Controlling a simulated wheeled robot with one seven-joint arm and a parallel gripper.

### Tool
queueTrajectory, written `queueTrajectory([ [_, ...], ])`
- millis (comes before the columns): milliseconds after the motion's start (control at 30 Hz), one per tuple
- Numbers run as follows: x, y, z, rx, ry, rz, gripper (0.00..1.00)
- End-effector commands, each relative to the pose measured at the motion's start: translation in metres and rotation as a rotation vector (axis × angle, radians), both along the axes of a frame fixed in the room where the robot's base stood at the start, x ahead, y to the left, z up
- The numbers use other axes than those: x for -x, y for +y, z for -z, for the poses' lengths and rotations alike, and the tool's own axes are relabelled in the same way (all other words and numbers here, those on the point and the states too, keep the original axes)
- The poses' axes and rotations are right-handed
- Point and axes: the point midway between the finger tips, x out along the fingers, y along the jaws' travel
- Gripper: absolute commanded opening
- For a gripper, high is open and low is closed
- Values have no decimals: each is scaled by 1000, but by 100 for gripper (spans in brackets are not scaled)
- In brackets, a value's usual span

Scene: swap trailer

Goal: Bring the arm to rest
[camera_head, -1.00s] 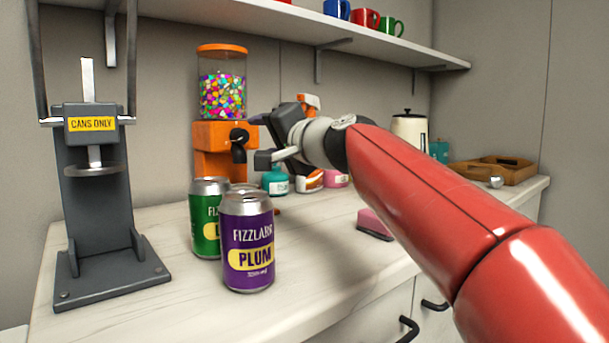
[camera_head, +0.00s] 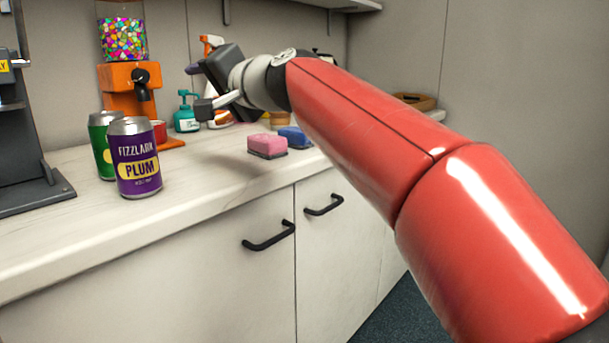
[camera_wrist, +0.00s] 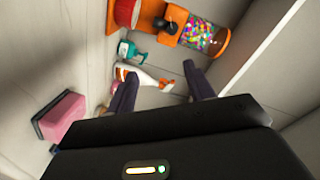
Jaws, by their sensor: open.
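My gripper (camera_head: 203,88) is held above the counter (camera_head: 205,190), in front of the spray bottle and pump bottle, with my red arm reaching in from the lower right. In the wrist view its two dark fingers (camera_wrist: 160,88) stand apart with nothing between them. No object is held.
A purple can (camera_head: 136,165) and a green can (camera_head: 100,140) stand at left by the can crusher (camera_head: 25,150). An orange candy dispenser (camera_head: 128,82), teal pump bottle (camera_head: 186,115), pink sponge (camera_head: 267,146) and blue sponge (camera_head: 294,138) are behind. A shelf (camera_head: 345,4) hangs above.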

Motion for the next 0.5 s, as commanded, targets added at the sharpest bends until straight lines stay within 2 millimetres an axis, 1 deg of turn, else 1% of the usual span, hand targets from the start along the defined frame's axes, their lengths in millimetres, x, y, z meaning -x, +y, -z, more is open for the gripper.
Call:
queueTrajectory([
  [33,4,-7,3,24,0,8,53],
  [167,11,-26,20,100,7,30,53],
  [267,20,-44,38,179,18,49,53],
  [367,33,-67,61,271,34,70,53],
  [467,49,-95,90,375,60,94,53],
  [500,57,-108,103,422,74,104,53],
])
